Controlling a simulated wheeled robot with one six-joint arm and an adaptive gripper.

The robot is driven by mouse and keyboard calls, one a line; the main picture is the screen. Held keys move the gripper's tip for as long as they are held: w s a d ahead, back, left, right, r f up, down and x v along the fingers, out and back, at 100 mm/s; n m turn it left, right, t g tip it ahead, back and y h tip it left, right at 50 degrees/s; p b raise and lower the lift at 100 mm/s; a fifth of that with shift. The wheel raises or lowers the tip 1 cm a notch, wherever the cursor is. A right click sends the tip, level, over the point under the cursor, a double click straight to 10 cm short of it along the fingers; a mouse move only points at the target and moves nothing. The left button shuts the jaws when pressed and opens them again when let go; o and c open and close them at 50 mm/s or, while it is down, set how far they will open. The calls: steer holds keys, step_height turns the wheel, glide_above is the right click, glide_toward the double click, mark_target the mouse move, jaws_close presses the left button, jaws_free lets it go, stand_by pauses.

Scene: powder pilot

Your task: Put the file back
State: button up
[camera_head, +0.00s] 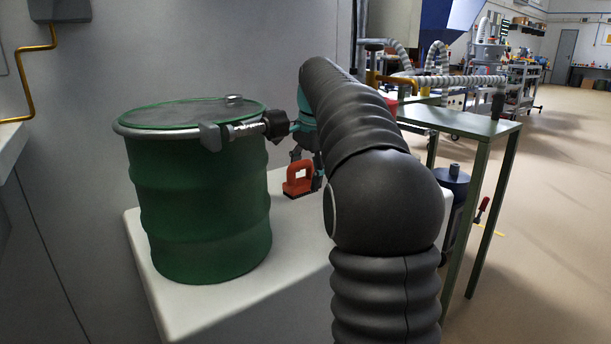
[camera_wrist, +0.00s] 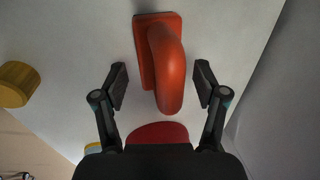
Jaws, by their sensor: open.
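An orange-red block with a raised loop handle (camera_head: 299,180) stands on the white table beside the green drum. It may be the file, but I cannot tell for sure. In the wrist view the orange-red handle (camera_wrist: 165,60) runs between the two fingers. My gripper (camera_wrist: 161,78) is open, with one finger on each side of the handle and a gap on both sides. In the head view my gripper (camera_head: 308,163) is just above and behind the block, partly hidden by my arm.
The green drum (camera_head: 205,215) with a clamp ring stands on the white table (camera_head: 275,285), left of my gripper. The wrist view shows a yellow round thing (camera_wrist: 14,92) at the left and a red round thing (camera_wrist: 158,132) near my palm. A green table (camera_head: 460,122) stands at right.

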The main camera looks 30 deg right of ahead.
step_height(320, 180, up, 11)
steer(key=s+p, duration=0.2)
steer(key=p, duration=0.1)
steer(key=shift+d+p, duration=0.2)
steer(key=shift+p, duration=0.2)
steer(key=shift+s+r, duration=0.1)
